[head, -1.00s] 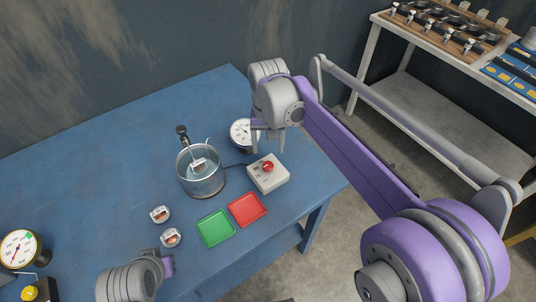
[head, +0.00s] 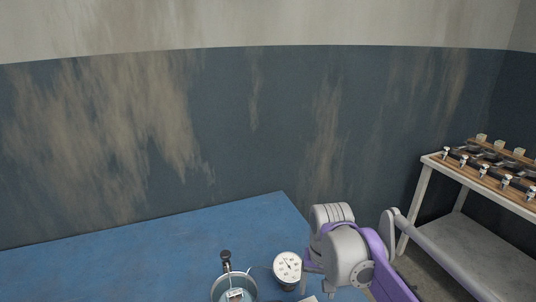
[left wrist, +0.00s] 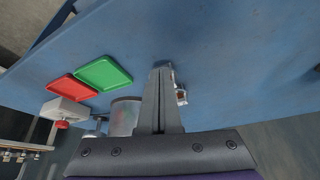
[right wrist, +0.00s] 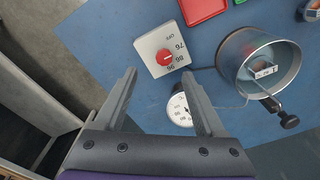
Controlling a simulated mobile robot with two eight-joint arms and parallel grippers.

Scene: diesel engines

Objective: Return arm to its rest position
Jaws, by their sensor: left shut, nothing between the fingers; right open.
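My right gripper (right wrist: 158,73) is open and empty in the right wrist view, over the table near the control box and the white dial gauge (right wrist: 180,108). In the head view the right gripper (head: 313,272) hangs just right of the gauge (head: 287,268), partly cut by the frame edge. My left gripper (left wrist: 163,70) is shut with nothing held in the left wrist view, above the blue table (left wrist: 225,60). A small metal-rimmed part (left wrist: 181,97) shows just beside its fingers. The left arm is outside the head view.
A metal pot (right wrist: 235,60) holds a small part, with a black-knobbed clamp (right wrist: 287,118) at its rim. The control box (right wrist: 150,42) has a red knob. Red (left wrist: 72,87) and green (left wrist: 103,73) trays lie nearby. A shelf (head: 470,185) with engine parts stands right.

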